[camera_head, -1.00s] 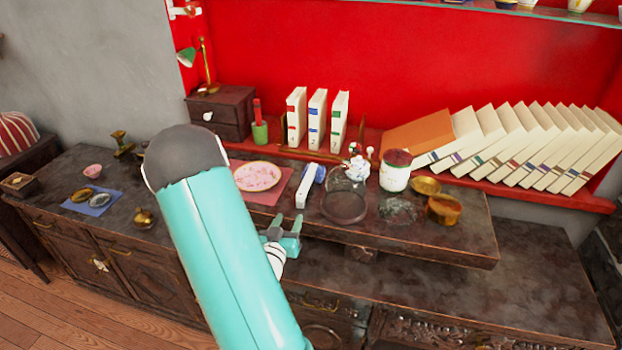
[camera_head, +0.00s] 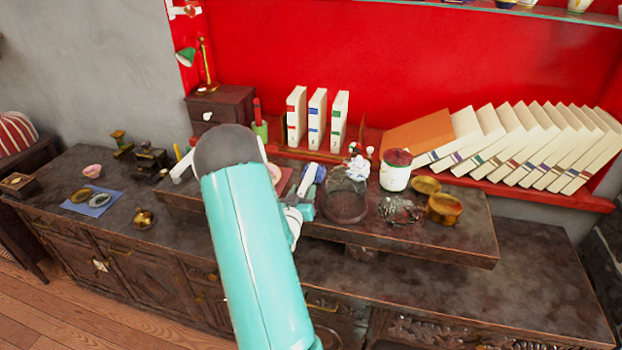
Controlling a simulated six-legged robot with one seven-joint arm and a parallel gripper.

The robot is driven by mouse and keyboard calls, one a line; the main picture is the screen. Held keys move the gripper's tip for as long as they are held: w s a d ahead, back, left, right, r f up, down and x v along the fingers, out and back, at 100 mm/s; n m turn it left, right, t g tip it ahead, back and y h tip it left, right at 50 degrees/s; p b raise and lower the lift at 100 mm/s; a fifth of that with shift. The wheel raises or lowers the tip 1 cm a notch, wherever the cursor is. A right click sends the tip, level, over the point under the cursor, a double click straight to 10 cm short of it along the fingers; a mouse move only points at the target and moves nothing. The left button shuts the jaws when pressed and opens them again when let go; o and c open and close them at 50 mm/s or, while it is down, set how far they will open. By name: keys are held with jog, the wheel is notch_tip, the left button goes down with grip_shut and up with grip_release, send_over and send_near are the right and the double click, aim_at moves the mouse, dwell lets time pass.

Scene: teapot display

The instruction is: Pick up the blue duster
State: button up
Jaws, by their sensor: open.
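The blue duster (camera_head: 320,174) lies on the raised dark shelf, left of the round glass vessel. Its blue end points to the back, and its white block-like part (camera_head: 306,181) points to the front. My gripper (camera_head: 304,205) is at the shelf's front edge, just in front of the white part. It is open and small in view, partly hidden by my teal arm. I cannot tell whether its fingers touch the duster.
The glass vessel (camera_head: 345,203) stands close on the right, with a white-and-red jar (camera_head: 395,172) beyond it. My arm mostly covers a pink plate (camera_head: 274,173). Upright books (camera_head: 317,120) stand behind. The lower cabinet top (camera_head: 480,295) at right is clear.

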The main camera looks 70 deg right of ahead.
jog(key=shift+d, duration=0.25)
grip_shut()
jog(key=shift+r, duration=0.1)
jog(key=shift+r, duration=0.6)
jog(key=w+a+r, duration=0.2)
jog(key=a+r, duration=0.9)
jog(key=a, duration=0.2)
jog(key=shift+w+a+r, duration=0.3)
jog(key=shift+a, duration=0.1)
